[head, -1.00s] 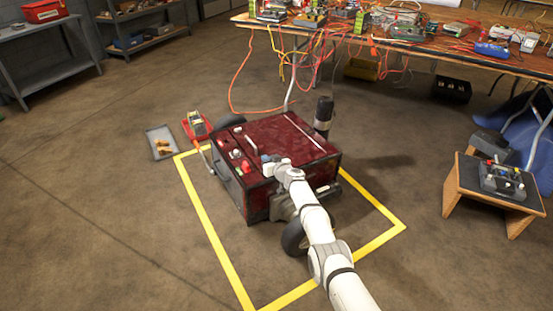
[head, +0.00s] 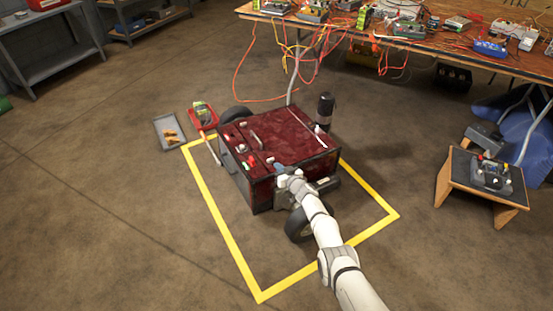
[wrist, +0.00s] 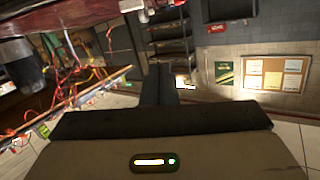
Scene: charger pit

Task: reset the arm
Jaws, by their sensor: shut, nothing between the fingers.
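My white arm reaches in from the lower right in the head view. My gripper (head: 281,170) is at the near edge of a dark red wheeled machine (head: 290,140), by its top. I cannot tell whether it touches the machine. In the wrist view the dark fingers of my gripper (wrist: 164,80) are together with nothing between them. Part of the red machine (wrist: 70,12) shows at the top left of the wrist view, close by.
Yellow floor tape (head: 233,245) frames the machine. A grey tray (head: 170,132) and a red tray (head: 203,115) lie at its left. A cluttered wire-strewn table (head: 420,42) stands behind; a small wooden stand (head: 468,182) is at right. The left floor is clear.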

